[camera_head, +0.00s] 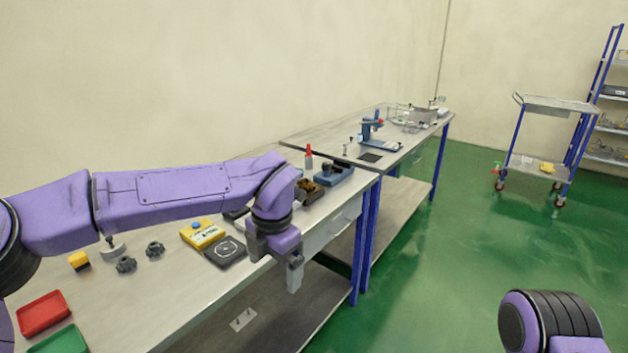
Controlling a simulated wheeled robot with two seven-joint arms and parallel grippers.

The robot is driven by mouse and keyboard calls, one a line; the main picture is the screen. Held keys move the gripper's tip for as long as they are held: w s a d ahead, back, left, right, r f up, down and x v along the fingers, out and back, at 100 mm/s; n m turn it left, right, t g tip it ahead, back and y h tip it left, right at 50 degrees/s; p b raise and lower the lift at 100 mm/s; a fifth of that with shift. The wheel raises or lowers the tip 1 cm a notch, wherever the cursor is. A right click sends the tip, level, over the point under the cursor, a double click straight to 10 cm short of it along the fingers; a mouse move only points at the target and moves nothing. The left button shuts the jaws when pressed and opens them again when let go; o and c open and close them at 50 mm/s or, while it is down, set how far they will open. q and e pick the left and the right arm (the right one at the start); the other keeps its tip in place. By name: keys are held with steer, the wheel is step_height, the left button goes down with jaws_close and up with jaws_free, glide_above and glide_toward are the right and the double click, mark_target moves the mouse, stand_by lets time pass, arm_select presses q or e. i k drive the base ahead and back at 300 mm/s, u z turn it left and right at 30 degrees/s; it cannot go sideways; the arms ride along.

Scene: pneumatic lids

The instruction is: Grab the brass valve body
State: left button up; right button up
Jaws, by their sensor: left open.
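A small brown, brass-like piece (312,190), which looks like the valve body, sits on the near workbench (200,290) beside a blue-grey fixture (334,174). It is small here, and my left wrist partly covers that area. My left arm reaches across the bench from the left. My left gripper (292,274) points down near the bench's front edge, in front of and apart from the brown piece. It is open, with nothing seen between its fingers. Part of my right arm shows at the lower right, but its gripper is out of view.
A yellow meter (202,232), a dark square device (225,251), dark knobs (155,249), a yellow-black block (79,261), a red tray (43,313) and a green tray (62,341) lie on the bench. A red-tipped bottle (308,157) stands behind. A cart (548,104) stands at right; green floor is clear.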

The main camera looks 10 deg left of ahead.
mark_target(306, 184)
steer(key=u, duration=0.05)
steer(key=i, duration=1.85)
